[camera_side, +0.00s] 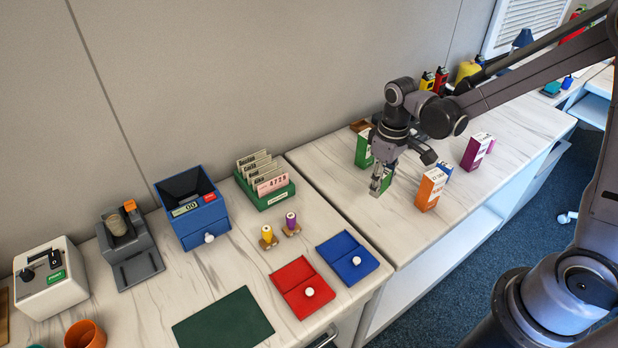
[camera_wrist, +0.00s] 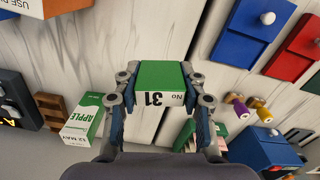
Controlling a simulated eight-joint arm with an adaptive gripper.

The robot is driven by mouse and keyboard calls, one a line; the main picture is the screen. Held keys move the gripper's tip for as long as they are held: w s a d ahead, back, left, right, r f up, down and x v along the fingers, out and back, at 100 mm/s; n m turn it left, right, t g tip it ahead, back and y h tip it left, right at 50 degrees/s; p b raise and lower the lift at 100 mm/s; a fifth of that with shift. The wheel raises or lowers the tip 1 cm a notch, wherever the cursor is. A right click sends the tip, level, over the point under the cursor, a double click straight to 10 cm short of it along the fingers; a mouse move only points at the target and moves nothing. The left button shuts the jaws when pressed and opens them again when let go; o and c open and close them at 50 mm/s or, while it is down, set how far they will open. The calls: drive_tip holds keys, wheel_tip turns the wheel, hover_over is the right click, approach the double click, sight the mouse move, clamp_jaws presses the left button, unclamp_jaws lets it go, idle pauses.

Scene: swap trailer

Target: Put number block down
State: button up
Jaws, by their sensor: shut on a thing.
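My gripper (camera_side: 379,183) points down over the right-hand counter, just to the left of the orange carton. In the wrist view my gripper (camera_wrist: 163,90) is shut on the number block (camera_wrist: 162,76). The block has a green top and a white face with black lettering, "No 31", upside down in that view. In the side view the number block (camera_side: 387,181) shows as a small green patch between the fingers, low near the counter top. Whether its underside touches the counter cannot be told.
A green apple carton (camera_side: 363,150) stands close behind my gripper. An orange carton (camera_side: 431,188) stands close to its right, a purple carton (camera_side: 474,152) farther right. The counter (camera_side: 400,232) is bare in front. The left counter holds blue and red trays (camera_side: 300,287) and a card rack (camera_side: 278,192).

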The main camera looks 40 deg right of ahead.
drive_tip(key=shift+a+f+m, duration=0.1)
drive_tip(key=shift+a+m, duration=0.15)
drive_tip(key=shift+m, duration=0.95)
drive_tip(key=shift+w+d, duration=0.1)
drive_tip(key=shift+d, duration=0.05)
drive_tip(key=w+d, duration=0.6)
drive_tip(key=d, duration=0.3)
hover_over(440, 149)
drive_tip(key=shift+d+f, duration=0.15)
drive_tip(key=shift+f, duration=4.3)
drive_tip(key=shift+f, duration=0.1)
drive_tip(key=o, duration=1)
